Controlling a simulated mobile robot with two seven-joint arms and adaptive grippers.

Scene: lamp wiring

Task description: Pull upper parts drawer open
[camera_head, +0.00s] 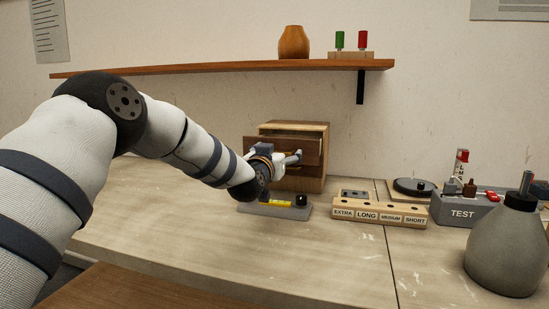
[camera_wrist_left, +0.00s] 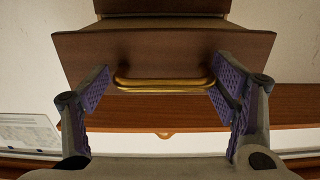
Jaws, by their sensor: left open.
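The small wooden parts cabinet (camera_head: 313,172) stands on the bench near the wall. Its upper drawer (camera_head: 312,146) is partly out, with a gap showing above its front. In the left wrist view the brown drawer front (camera_wrist_left: 165,50) carries a long brass handle (camera_wrist_left: 165,83). My left gripper (camera_head: 283,157) is at the drawer front. Its open purple-padded fingers (camera_wrist_left: 163,92) stand at either end of the handle, with the handle between them. I cannot tell whether the pads touch it. My gripper hides much of the cabinet's front in the head view. My right gripper is out of view.
A grey tray with a yellow item (camera_head: 275,209) lies below my gripper. A labelled wooden block (camera_head: 379,212), a grey TEST box (camera_head: 463,211) and a dark-necked grey bottle (camera_head: 507,252) stand to the right. A shelf (camera_head: 220,68) runs above. The front bench is clear.

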